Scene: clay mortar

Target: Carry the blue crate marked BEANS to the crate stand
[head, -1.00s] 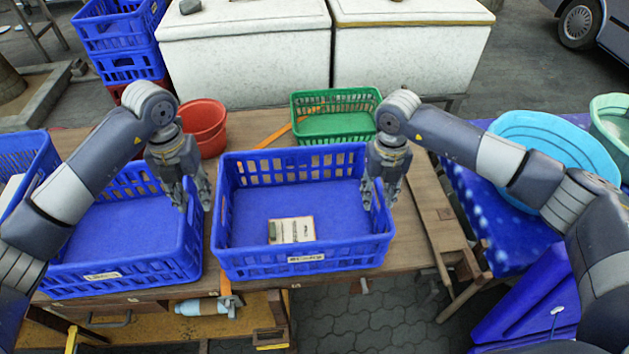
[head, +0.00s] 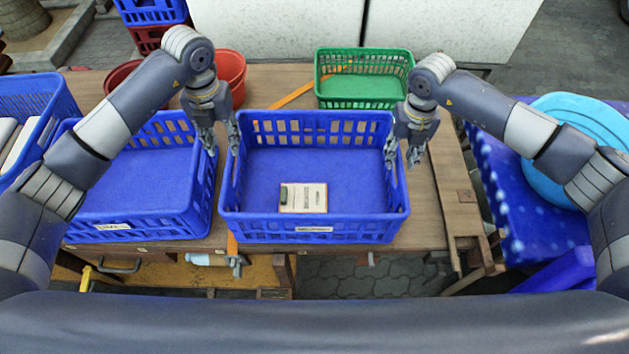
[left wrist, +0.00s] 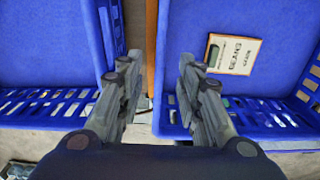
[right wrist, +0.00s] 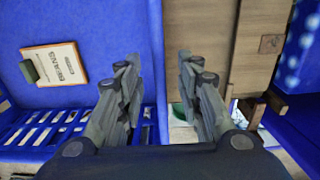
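The blue BEANS crate (head: 315,228) sits on the wooden table in the middle of the head view. A card reading BEANS (left wrist: 234,54) lies on its floor; the card also shows in the right wrist view (right wrist: 54,65). My left gripper (head: 224,150) is open at the crate's left wall, with that wall and a strip of table between its fingers in the left wrist view. My right gripper (head: 403,163) is open, one finger inside the crate and one outside its right wall. Neither gripper visibly pinches a wall. I cannot identify the crate stand.
Another blue crate (head: 140,230) stands close on the left, with a narrow gap. A third blue crate (head: 62,98) is at far left. A green basket (head: 364,102) and a red bucket (head: 237,70) stand behind. A light blue basin (head: 572,115) is at right.

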